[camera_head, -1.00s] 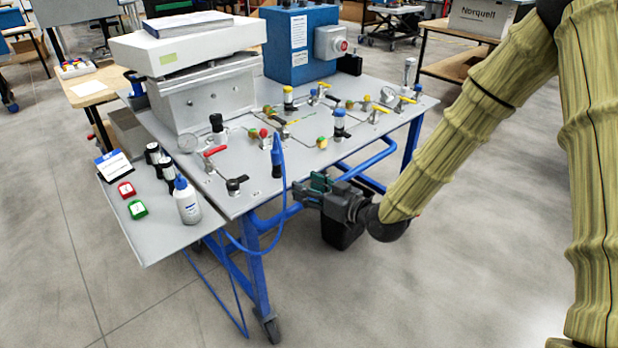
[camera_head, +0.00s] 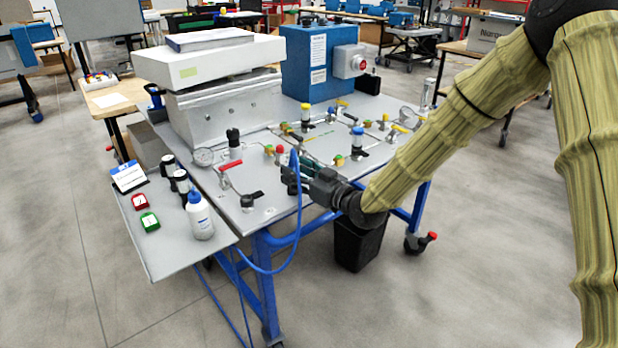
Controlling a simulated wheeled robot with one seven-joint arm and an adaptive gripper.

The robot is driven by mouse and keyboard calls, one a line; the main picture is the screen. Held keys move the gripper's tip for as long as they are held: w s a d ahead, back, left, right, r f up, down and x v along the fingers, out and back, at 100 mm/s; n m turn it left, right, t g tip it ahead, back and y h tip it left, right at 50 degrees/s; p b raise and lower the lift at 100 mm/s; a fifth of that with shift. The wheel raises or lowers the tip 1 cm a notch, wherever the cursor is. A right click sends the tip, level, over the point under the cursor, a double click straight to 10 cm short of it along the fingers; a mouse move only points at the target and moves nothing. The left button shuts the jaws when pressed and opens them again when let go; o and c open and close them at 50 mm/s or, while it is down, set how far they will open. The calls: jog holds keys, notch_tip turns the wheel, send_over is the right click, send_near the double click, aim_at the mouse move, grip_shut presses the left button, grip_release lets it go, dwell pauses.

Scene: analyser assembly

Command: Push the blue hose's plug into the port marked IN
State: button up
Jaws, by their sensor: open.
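The blue hose (camera_head: 298,217) rises from below the bench's front edge to an upright blue top end (camera_head: 294,158) over the front of the panel. Its plug's tip is hidden or too small to make out. My gripper (camera_head: 296,174) is open, its dark green fingers reaching in from the right at the hose's upper end. I cannot tell whether they touch the hose or stand around it. The grey panel (camera_head: 213,183) carries several valves and fittings. The IN marking cannot be read, so I cannot tell which port it is.
A white bottle (camera_head: 200,216) stands on the side shelf (camera_head: 170,258). A blue box (camera_head: 309,62) and a white-topped instrument (camera_head: 208,60) stand behind.

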aim_at(292, 159)
jog(key=shift+x, duration=0.9)
grip_shut()
jog(key=shift+r, duration=0.15)
jog(key=shift+r+p, duration=1.3)
jog(key=shift+r, duration=0.8)
jog(key=shift+a, duration=0.15)
